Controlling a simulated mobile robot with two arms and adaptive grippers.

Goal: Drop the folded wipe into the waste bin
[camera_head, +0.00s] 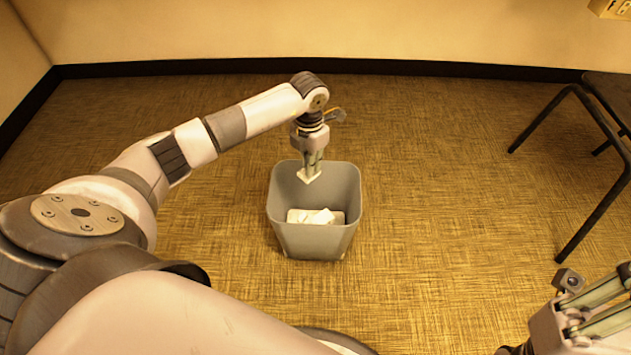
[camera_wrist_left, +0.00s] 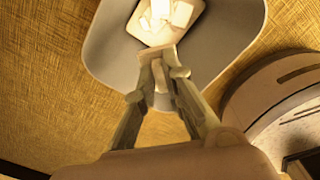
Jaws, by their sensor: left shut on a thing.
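The folded wipe (camera_head: 308,177) is a small pale piece between the fingertips of my left gripper (camera_head: 312,166). It hangs over the mouth of the grey waste bin (camera_head: 314,242), which stands on the floor at the middle of the head view. In the left wrist view, the wipe (camera_wrist_left: 158,50) shows at the tips of my left gripper (camera_wrist_left: 165,72), with the bin (camera_wrist_left: 112,52) below it. My right gripper (camera_head: 606,300) is at the lower right edge of the head view. Its fingers look apart and empty, with their tips partly cut off.
White crumpled pieces (camera_head: 314,216) lie in the bottom of the bin. A dark-legged table or seat (camera_head: 590,180) stands at the right. The woven tan floor (camera_head: 440,190) around the bin is clear. A pale wall with a dark skirting runs along the back.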

